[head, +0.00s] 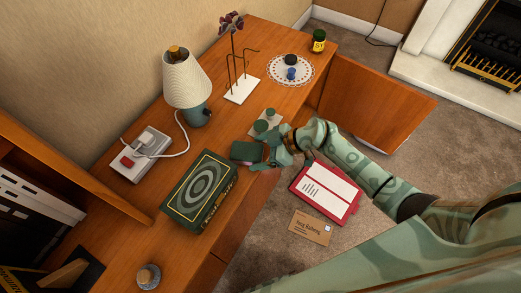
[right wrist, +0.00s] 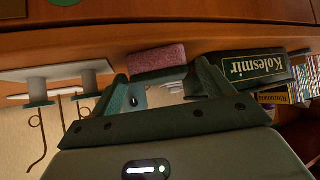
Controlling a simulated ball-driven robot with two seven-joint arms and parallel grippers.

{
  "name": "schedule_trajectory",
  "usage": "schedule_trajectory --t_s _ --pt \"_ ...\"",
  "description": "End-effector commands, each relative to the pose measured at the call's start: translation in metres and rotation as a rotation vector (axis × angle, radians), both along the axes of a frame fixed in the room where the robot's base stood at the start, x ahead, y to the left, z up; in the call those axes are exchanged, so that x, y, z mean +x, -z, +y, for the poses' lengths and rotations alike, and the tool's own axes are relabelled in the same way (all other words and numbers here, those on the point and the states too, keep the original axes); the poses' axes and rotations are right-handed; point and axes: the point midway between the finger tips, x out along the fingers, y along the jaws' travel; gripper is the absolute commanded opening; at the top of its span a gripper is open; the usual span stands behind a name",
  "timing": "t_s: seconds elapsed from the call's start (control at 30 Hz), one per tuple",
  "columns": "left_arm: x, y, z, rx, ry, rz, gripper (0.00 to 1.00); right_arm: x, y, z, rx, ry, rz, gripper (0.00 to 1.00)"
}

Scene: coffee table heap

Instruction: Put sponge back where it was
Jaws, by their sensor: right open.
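The sponge (head: 245,152) lies on the wooden table, just beyond the front end of the green box; its top looks dark green in the head view. In the right wrist view the sponge (right wrist: 157,60) shows a pink, rough side. My right gripper (head: 270,155) is at the table's front edge, right beside the sponge. In the right wrist view its fingers (right wrist: 160,85) are apart, with the sponge seen across the gap at their tips. I cannot tell whether they touch it. My left gripper is not in view.
A green box (head: 200,192) lies close left of the sponge. A lamp (head: 187,85), a white hook stand (head: 242,90) and a doily (head: 291,69) stand farther back. A wooden panel (head: 375,100) juts out at right.

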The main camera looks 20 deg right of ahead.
Motion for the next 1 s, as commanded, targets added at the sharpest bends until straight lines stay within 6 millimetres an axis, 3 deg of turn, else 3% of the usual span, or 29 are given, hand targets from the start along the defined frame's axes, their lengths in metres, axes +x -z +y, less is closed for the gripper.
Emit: schedule_trajectory --t_s 0.5,0.7,1.0 --pt "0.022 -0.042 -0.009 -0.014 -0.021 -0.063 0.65 -0.038 -0.069 -0.068 -0.003 0.0 -0.003 0.8" --pt "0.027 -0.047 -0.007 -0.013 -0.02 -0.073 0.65 -0.045 -0.078 -0.081 -0.001 0.0 -0.001 0.8" --pt "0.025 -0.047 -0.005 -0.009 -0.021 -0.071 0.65 -0.049 -0.071 -0.079 0.019 0.01 -0.007 0.8"
